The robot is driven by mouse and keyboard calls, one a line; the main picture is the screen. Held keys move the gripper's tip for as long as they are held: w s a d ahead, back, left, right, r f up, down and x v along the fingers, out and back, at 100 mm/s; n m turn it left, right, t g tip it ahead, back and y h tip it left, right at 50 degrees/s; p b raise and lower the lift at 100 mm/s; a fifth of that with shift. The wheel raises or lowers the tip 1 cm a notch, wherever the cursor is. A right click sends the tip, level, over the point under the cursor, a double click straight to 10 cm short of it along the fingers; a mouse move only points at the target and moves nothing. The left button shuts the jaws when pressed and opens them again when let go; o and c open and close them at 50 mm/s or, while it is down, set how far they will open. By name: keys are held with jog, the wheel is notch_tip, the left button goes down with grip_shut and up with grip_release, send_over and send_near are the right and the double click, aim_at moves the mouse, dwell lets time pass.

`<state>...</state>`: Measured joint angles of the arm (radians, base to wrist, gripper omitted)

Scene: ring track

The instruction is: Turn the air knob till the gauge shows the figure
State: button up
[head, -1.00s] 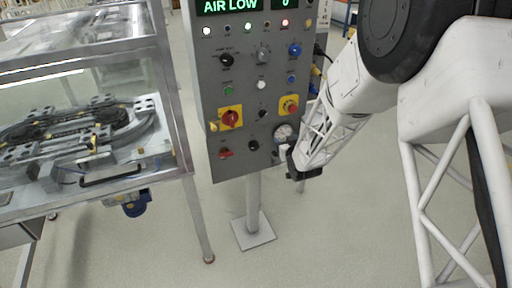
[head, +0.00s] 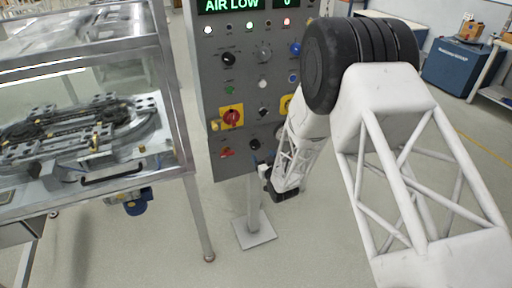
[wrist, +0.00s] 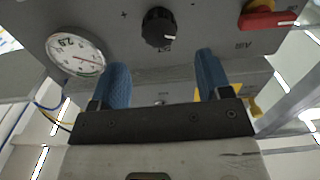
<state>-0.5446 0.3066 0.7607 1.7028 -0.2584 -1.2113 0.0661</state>
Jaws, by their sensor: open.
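The air knob (wrist: 158,27) is black with a pale pointer line. It stands just beyond the fingertips in the wrist view and low on the grey panel in the head view (head: 254,144). The round white gauge (wrist: 75,52) is beside it; its needle reading is too small to be sure of. My arm hides the gauge in the head view. My gripper (wrist: 162,70) is open, its two blue fingers apart with nothing between them. In the head view my gripper (head: 259,163) is just below the knob, and I see no contact.
A red handle (wrist: 268,17) is on the knob's other side, near the "AIR" lettering. The display (head: 228,5) reads "AIR LOW". A red emergency-type switch (head: 231,117) sits higher up. A glazed machine (head: 90,130) stands left; floor is clear around the panel's post (head: 254,205).

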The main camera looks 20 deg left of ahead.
aim_at(256, 147)
jog(key=shift+w+a, duration=0.1)
jog(key=shift+x, duration=3.7)
jog(key=shift+c, duration=0.3)
jog(key=c, duration=0.9)
jog(key=shift+o, duration=0.2)
